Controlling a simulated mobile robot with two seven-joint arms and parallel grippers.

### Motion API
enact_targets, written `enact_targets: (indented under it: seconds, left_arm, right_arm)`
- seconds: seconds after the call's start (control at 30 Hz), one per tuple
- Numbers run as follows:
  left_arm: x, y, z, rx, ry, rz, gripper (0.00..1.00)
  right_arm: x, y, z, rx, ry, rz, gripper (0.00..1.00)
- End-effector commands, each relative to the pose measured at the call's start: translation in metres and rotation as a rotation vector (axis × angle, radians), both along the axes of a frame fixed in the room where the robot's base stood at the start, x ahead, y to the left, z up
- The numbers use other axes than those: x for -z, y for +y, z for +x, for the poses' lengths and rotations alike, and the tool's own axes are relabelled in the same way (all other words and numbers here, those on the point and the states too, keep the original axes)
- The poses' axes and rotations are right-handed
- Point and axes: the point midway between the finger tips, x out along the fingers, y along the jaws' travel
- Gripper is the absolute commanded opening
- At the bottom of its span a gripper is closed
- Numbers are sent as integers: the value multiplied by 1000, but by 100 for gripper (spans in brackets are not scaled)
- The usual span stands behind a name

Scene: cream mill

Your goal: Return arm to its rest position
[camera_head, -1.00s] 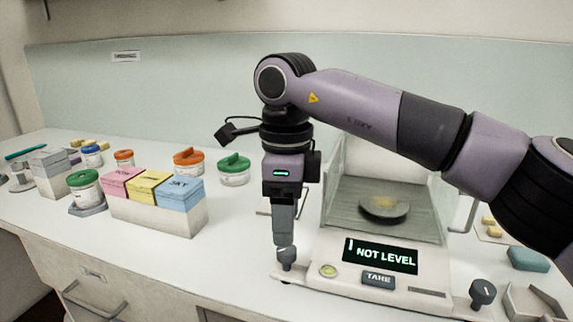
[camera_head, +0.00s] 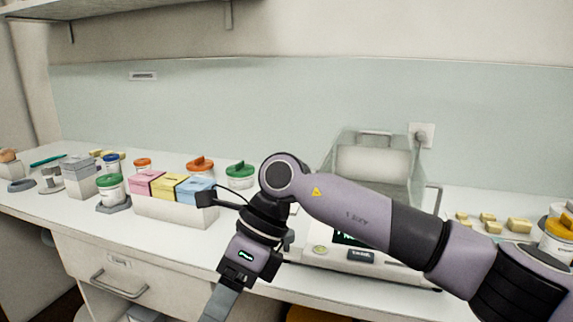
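My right arm (camera_head: 365,215) comes in from the right and crosses in front of the white balance (camera_head: 318,258). Its gripper (camera_head: 221,300) points down and left, in front of the counter's front edge. The bottom of the picture cuts off the fingertips, so I cannot see whether they are open or hold anything. The gripper is apart from the balance. The arm hides most of the balance's dark display (camera_head: 343,238) and its pan. My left gripper is not in view.
Pink, yellow and blue boxes (camera_head: 172,188) stand in a pale holder (camera_head: 165,210) left of the arm. Several lidded jars, including a green-lidded one (camera_head: 240,175), stand behind and left. Small yellow blocks (camera_head: 519,226) lie at right. A shelf (camera_head: 100,8) hangs above.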

Motion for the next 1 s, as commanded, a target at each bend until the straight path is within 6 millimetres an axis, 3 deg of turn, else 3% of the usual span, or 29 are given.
enact_targets:
  seconds: [0.2, 0.33, 0.47, 0.63, 0.77, 0.87, 1.0]
  left_arm:
    - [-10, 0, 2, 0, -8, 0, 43]
    - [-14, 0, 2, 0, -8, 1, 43]
    - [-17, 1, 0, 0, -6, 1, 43]
    - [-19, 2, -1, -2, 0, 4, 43]
    - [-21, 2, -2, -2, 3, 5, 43]
    - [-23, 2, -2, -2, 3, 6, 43]
    - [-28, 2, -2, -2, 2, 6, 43]
  right_arm:
    - [-5, 46, -44, 109, 356, 385, 62]
    - [-22, 57, -52, 224, 578, 594, 62]
    - [-36, 55, -46, 371, 804, 780, 62]
    - [-42, 34, -22, 606, 1102, 989, 62]
    - [-31, 5, 2, 813, 1326, 1120, 62]
    - [-11, -23, 20, 988, 1494, 1205, 62]
    - [31, -69, 36, 1253, 1719, 1294, 62]
